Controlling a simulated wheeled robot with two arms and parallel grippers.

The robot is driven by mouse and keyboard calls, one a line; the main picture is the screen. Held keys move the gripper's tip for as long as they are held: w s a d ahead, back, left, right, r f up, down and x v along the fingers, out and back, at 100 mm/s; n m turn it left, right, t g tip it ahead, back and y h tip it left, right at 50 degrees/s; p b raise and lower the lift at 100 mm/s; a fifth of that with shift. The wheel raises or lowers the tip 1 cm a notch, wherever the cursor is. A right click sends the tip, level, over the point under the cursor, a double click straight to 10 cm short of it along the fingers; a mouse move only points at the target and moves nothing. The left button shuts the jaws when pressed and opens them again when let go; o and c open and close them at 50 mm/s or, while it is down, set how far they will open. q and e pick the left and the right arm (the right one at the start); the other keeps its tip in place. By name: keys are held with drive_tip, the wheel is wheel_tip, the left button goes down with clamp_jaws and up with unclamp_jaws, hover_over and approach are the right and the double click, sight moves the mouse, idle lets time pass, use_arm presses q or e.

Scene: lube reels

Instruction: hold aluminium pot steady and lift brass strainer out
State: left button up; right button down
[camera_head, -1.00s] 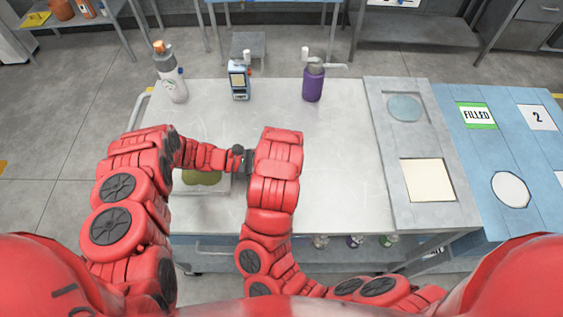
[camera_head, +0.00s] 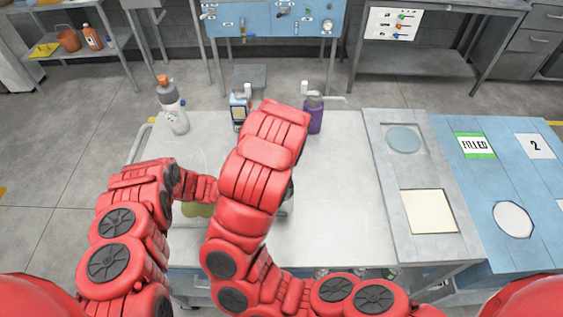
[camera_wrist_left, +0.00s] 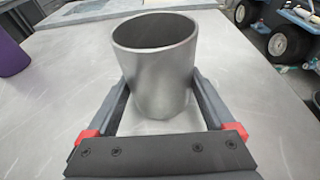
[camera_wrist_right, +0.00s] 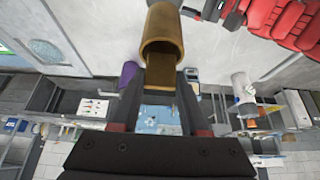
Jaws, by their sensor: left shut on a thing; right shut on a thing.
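The aluminium pot (camera_wrist_left: 155,60) stands on the table in the left wrist view, a plain grey cylinder with an open top. My left gripper (camera_wrist_left: 158,88) is shut on it, one finger on each side. I see no brass inside its visible upper part. The brass strainer (camera_wrist_right: 162,42) shows in the right wrist view, a hollow brown-gold cylinder. My right gripper (camera_wrist_right: 160,82) is shut on it, clear of the pot.
An olive-green item (camera_head: 197,210) lies partly under my left arm. The table's right part is clear.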

drive_tip(key=shift+r, duration=1.65)
use_arm(q)
drive_tip(key=o, duration=0.7)
drive_tip(key=v, duration=1.1)
drive_tip(key=shift+a, duration=0.15)
drive_tip(key=shift+a+r, duration=0.15)
drive_tip(key=shift+a, duration=0.15)
